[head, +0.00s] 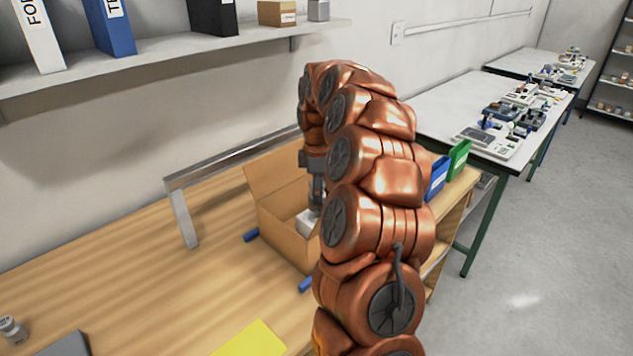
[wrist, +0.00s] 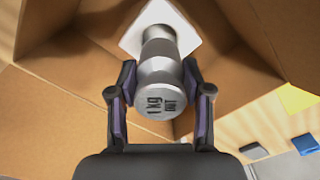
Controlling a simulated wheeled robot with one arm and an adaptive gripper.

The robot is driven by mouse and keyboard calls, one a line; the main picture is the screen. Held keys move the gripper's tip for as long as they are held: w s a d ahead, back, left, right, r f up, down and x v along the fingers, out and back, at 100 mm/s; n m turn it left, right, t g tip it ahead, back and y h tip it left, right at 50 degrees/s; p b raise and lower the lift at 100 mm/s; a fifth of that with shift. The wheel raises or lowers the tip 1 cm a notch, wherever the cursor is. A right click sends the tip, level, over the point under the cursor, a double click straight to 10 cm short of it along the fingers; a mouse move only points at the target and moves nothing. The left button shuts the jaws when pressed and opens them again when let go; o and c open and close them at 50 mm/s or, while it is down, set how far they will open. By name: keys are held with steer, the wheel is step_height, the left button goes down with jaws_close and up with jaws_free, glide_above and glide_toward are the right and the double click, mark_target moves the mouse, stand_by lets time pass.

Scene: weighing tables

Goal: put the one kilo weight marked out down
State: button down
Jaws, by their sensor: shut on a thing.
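In the wrist view, my gripper (wrist: 159,112) is shut on a silver metal weight (wrist: 160,62) marked "1kg OUT". One finger lies on each side of the weight, near its marked end. A white square piece (wrist: 187,22) lies beyond the far end of the weight, inside an open cardboard box (wrist: 62,70). In the head view, my gripper (head: 316,198) reaches down into the cardboard box (head: 283,235) on the wooden table. The weight is hard to make out there, and my arm hides the box's right part. I cannot tell whether the weight touches the white piece.
A metal rail (head: 230,157) stands behind the box on the wooden table (head: 130,275). A yellow sheet (head: 250,340) lies at the front. Blue and green bins (head: 459,158) stand right of my arm. A shelf with binders (head: 170,50) hangs above. The table's left middle is clear.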

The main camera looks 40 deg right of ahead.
mark_target(317, 209)
steer(key=shift+f+p, duration=0.75)
steer(key=shift+f, duration=1.9)
steer(key=shift+f, duration=0.3)
steer(key=c, duration=0.5)
jaws_free()
